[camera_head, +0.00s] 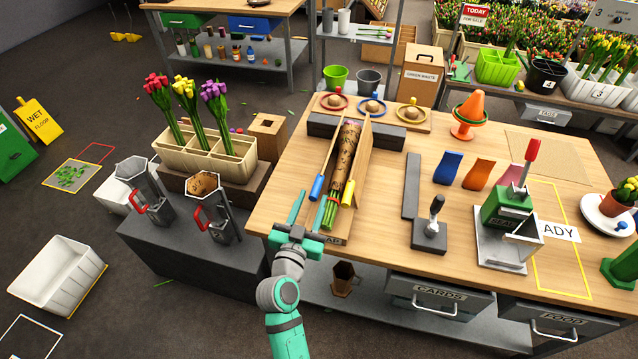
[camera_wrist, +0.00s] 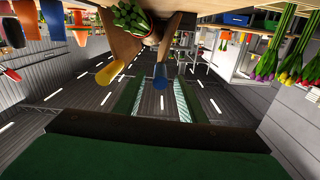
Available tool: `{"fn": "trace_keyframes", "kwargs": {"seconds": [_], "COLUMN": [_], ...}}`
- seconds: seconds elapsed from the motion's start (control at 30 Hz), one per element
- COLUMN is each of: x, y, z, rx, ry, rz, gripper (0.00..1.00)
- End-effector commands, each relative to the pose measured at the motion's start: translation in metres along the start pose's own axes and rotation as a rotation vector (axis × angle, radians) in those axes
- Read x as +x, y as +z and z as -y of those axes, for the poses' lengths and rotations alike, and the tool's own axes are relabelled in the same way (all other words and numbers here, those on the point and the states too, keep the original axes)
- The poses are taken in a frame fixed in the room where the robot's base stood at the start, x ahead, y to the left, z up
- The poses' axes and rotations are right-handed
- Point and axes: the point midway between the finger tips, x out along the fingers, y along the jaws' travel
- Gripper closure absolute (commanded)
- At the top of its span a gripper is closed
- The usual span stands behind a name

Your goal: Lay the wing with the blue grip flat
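The wing with the blue grip (camera_head: 317,187) stands tilted up along the left side of a paper-wrapped tulip bunch (camera_head: 346,158). A matching wing with a yellow grip (camera_head: 348,192) stands on the bunch's right side. My gripper (camera_head: 310,205) is open at the front end of this wrapping stand, close to the blue grip. In the wrist view, the blue grip (camera_wrist: 160,76) shows between and just beyond my gripper's two fingers (camera_wrist: 157,92), with no contact visible. The yellow grip (camera_wrist: 111,72) is left of the fingers there, and green stems (camera_wrist: 131,17) show above.
Left of the stand, a cream divided box (camera_head: 215,160) holds red, yellow and purple tulips. A dark bar (camera_head: 322,126) lies behind the wings. A grey lever tool (camera_head: 430,230) and green press (camera_head: 505,212) stand to the right. Table space lies left of the blue-grip wing.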

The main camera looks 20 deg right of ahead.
Motion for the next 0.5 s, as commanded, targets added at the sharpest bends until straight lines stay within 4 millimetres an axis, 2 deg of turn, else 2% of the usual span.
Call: {"fn": "trace_keyframes", "kwargs": {"seconds": [0.2, 0.4, 0.5], "x": [0.039, 0.062, 0.068], "y": [-0.001, 0.000, 0.000], "z": [0.000, 0.000, 0.000], "rx": [0.000, -0.001, 0.000], "ry": [0.001, 0.000, -0.001], "rz": [-0.001, -0.001, 0.000], "gripper": [0.63, 0.63, 0.63]}}
